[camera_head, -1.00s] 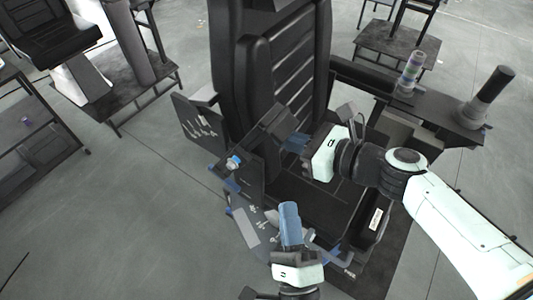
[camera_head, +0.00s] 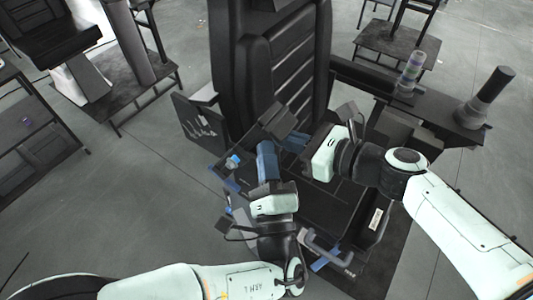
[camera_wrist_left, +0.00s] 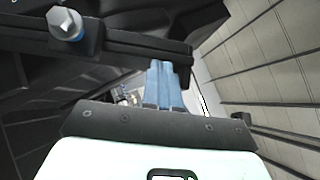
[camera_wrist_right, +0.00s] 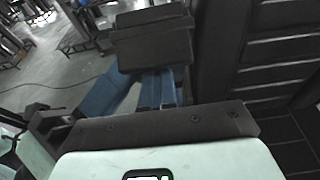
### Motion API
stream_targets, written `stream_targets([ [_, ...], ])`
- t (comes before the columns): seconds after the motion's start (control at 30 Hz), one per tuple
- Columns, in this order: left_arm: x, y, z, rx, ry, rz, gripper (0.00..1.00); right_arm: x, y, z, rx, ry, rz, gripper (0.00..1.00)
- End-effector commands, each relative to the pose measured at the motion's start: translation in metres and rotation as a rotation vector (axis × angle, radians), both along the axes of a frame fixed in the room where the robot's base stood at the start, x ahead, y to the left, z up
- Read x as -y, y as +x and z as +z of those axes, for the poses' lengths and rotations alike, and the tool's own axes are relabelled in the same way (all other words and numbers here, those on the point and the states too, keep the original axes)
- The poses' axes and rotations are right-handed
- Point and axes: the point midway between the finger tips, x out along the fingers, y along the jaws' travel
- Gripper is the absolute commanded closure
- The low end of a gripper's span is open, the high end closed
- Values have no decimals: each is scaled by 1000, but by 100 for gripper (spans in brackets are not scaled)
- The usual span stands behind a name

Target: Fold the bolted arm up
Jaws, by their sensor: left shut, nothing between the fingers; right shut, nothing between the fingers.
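The bolted arm shows as a dark bar with a blue bolt head (camera_head: 233,162) at the seat's left side. In the left wrist view the bar (camera_wrist_left: 130,40) crosses the top, with the bolt head (camera_wrist_left: 65,24) at its left. My left gripper (camera_head: 266,150) is shut and empty, its blue fingertips at the bar's edge; contact is unclear. My right gripper (camera_head: 292,141) is shut and empty beside a dark padded block (camera_head: 279,120), seemingly the arm's end. In the right wrist view the block (camera_wrist_right: 153,40) stands just beyond my fingertips (camera_wrist_right: 160,78); contact is unclear.
The tall black seat back (camera_head: 285,70) stands behind the grippers. A blue handle (camera_head: 325,248) is at the front right. A side console with a dark grip (camera_head: 490,88) and a banded cylinder (camera_head: 411,68) is at right. Open floor (camera_head: 110,200) lies left.

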Motion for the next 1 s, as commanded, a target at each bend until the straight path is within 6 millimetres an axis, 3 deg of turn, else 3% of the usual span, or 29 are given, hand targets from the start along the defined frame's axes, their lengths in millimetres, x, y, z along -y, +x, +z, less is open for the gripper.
stream_targets([
  [0.7, -13, 8, 10, -69, -101, 4, 100, 0, 0, 0, -1, 0, 0, 100],
  [0.77, -12, 8, 10, -69, -101, 3, 100, 0, 0, 0, -1, 0, 0, 83],
  [1.0, -12, 8, 10, -68, -100, 1, 100, -1, -1, 0, -1, -1, 4, 7],
])
